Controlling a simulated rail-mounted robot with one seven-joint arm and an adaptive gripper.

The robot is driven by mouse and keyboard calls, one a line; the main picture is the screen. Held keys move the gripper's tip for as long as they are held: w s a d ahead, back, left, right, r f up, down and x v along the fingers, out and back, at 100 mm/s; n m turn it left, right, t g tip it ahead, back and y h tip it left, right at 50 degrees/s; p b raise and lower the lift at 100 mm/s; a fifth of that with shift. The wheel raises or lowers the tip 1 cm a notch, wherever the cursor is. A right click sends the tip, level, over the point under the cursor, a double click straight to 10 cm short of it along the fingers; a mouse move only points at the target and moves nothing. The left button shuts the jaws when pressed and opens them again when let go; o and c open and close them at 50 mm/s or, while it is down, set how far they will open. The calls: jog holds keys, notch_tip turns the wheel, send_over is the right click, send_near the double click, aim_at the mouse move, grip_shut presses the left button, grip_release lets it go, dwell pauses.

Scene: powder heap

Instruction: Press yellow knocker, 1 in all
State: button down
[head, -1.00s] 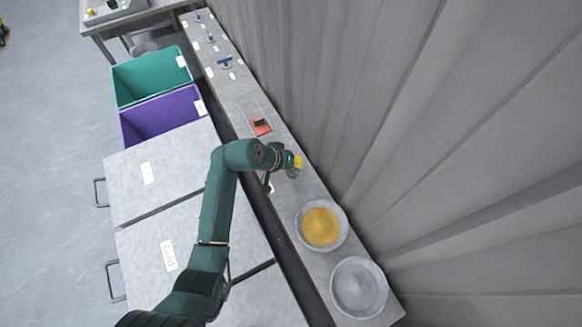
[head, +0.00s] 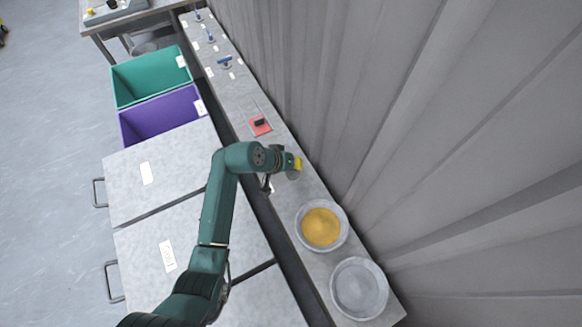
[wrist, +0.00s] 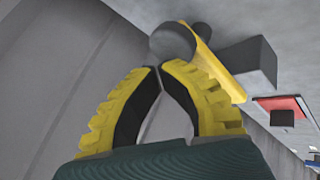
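The yellow knocker shows in the wrist view as a yellow bar (wrist: 217,65) with a round dark grey knob at its upper left end and a grey block against its right side. My gripper (wrist: 153,69) has yellow ribbed fingers with black pads. The fingertips meet just below and left of the knob, with nothing visible between them. I cannot tell whether they touch the knob. In the head view my gripper (head: 291,163) is over the narrow grey ledge, and its wrist hides much of this spot. A small yellow patch there could be finger or knocker.
A red plate with a black block (head: 260,124) lies farther up the ledge (head: 240,92). A bowl of yellow powder (head: 321,227) and an empty grey bowl (head: 359,288) stand nearer. A corrugated wall (head: 400,110) rises close on the right. Green and purple bins are left.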

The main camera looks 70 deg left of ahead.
jog(key=shift+f+b, duration=0.35)
jog(key=shift+f, duration=0.5)
dwell(0.4)
jog(key=shift+r+p, duration=2)
jog(key=shift+p, duration=0.05)
jog(key=shift+r, duration=0.1)
notch_tip(320, 180, up, 5)
jog(key=p, duration=0.5)
jog(key=shift+a, duration=0.15)
